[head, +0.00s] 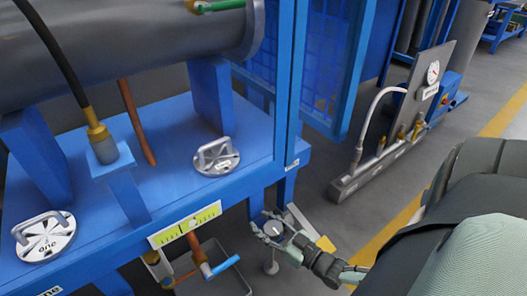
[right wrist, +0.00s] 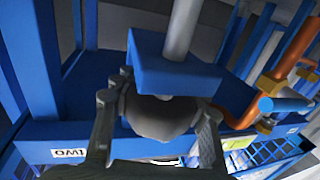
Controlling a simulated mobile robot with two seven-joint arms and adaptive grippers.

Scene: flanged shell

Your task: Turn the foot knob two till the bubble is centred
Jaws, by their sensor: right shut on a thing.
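Foot knob two (right wrist: 160,118) is a rounded grey knob beneath a blue block with a steel rod in the right wrist view. A white label reading "two" (right wrist: 70,153) is on the blue frame beside it. My right gripper (right wrist: 162,108) is shut on the knob, one finger on each side. In the head view my right gripper (head: 268,227) is around the pale round knob (head: 273,229) at the frame's lower right corner. The yellow-green level vial (head: 186,223) is on the bench's front edge. A pale spot shows near its middle; exact centring is too small to tell. My left gripper is out of view.
The blue bench (head: 180,170) carries a grey cylindrical shell (head: 120,45) and two white round plates with handles, one (head: 215,156) near the right. Copper and blue pipework (head: 205,265) hangs below the vial. A gauge stand (head: 400,130) stands behind right; grey floor lies between.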

